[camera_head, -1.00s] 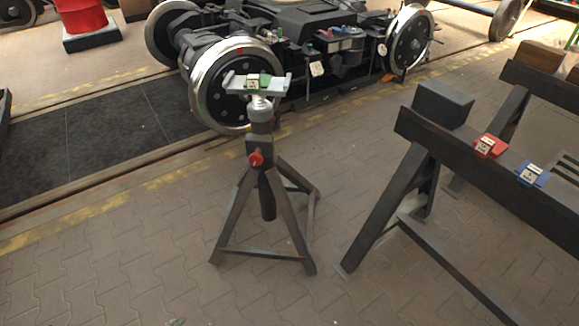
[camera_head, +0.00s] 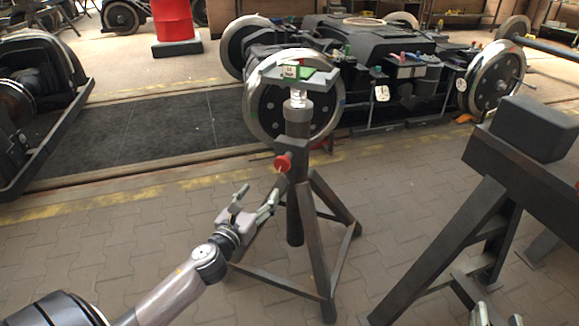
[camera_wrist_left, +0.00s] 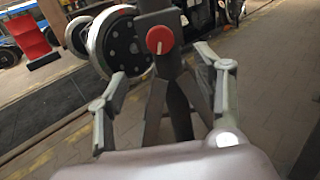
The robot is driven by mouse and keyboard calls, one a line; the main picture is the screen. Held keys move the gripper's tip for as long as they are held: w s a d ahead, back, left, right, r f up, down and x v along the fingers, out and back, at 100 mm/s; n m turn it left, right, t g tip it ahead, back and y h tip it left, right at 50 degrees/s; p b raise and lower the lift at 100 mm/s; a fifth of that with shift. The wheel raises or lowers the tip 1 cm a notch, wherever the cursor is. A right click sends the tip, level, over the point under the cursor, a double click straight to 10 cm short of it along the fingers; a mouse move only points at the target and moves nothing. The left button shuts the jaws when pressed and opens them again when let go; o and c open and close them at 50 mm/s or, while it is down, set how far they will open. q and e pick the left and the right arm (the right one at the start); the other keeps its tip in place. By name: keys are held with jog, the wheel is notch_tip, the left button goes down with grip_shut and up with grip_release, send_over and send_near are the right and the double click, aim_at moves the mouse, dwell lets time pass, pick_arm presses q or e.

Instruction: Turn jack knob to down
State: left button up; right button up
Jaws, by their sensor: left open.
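The jack (camera_head: 297,130) is a dark tripod stand with a light top plate, standing upright on the paving. Its red knob (camera_head: 283,162) faces me on the column. In the left wrist view the knob (camera_wrist_left: 160,40) carries a pale line running from its middle towards its lower edge. My left gripper (camera_head: 257,196) is open and empty, below and slightly left of the knob, not touching it. In the left wrist view its spread fingers (camera_wrist_left: 160,63) stand either side of the jack, the knob above and between them. My right gripper (camera_head: 498,316) shows only fingertips, apart, at the bottom edge.
A dark trestle (camera_head: 500,195) with a block stands at right. The tram bogie (camera_head: 370,60) is behind the jack. Open paving (camera_head: 110,235) lies at left.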

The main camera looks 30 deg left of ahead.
pick_arm(q)
jog(key=b, duration=0.1)
send_near(281, 164)
jog(key=w, duration=0.3)
jog(key=w+b, duration=0.1)
jog(key=w, duration=0.2)
jog(key=w+a, duration=0.1)
jog(key=w, duration=0.2)
jog(key=shift+w+a+b, duration=0.25)
jog(key=shift+b, duration=0.1)
jog(key=shift+w+a, duration=0.1)
jog(key=shift+w, duration=0.55)
pick_arm(e)
jog(key=s+r+t+y, duration=0.2)
jog(key=r+t, duration=0.6)
jog(key=r, duration=0.4)
jog(key=shift+s+a+y, duration=0.3)
jog(key=shift+s+a, duration=0.1)
jog(key=shift+s, duration=0.4)
pick_arm(q)
jog(key=shift+c, duration=0.6)
jog(key=c, duration=1)
pick_arm(e)
jog(key=shift+w, duration=0.15)
